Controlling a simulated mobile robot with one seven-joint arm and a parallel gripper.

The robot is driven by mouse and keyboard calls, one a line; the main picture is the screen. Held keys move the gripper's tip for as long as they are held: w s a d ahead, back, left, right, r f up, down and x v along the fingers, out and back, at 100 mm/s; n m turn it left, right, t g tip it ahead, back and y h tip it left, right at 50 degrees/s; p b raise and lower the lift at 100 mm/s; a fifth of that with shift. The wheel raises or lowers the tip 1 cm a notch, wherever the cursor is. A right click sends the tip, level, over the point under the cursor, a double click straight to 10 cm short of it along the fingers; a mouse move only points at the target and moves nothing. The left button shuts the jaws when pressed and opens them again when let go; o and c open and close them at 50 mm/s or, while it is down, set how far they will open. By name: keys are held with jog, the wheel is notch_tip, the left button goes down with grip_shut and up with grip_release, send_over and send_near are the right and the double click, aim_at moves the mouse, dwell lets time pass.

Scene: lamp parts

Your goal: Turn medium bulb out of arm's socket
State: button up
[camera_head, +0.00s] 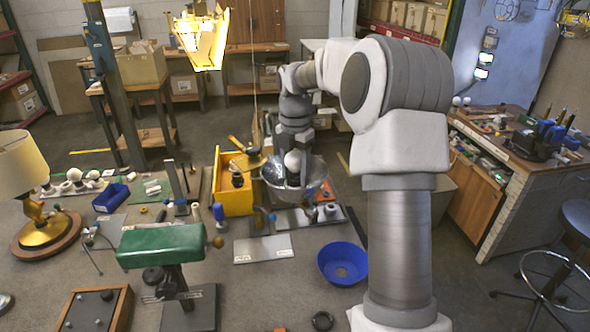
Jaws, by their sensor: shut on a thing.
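My gripper (292,165) points down at the middle of the bench, its dark fingers on either side of a round white bulb (292,159). It is shut on this bulb. The bulb sits at the mouth of a shiny silver bowl-like shade (273,177) that opens upward, seemingly the arm lamp's head. The socket is hidden inside the shade and behind the fingers, so I cannot tell how far the bulb is in its thread.
A yellow bin (232,199) stands close left of the shade. A blue bowl (342,264) lies in front. A green-shaded lamp (163,246) and a cream-shaded lamp (20,163) stand to the left. Grey plates lie around; bare surface is free at the front centre.

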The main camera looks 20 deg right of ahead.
jog(key=n+p, duration=0.2)
jog(key=n, duration=0.3)
jog(key=shift+r+n+p, duration=0.1)
jog(key=shift+n+p, duration=0.2)
jog(key=shift+p, duration=0.1)
jog(key=shift+r+n+p, duration=0.1)
jog(key=shift+n+p, duration=1.55)
jog(key=shift+n, duration=0.95)
jog(key=shift+f+n, duration=0.25)
jog(key=shift+n, duration=0.25)
jog(key=shift+r+n, duration=0.1)
jog(key=shift+n, duration=0.2)
jog(key=shift+s+n, duration=0.1)
jog(key=shift+n, duration=0.3)
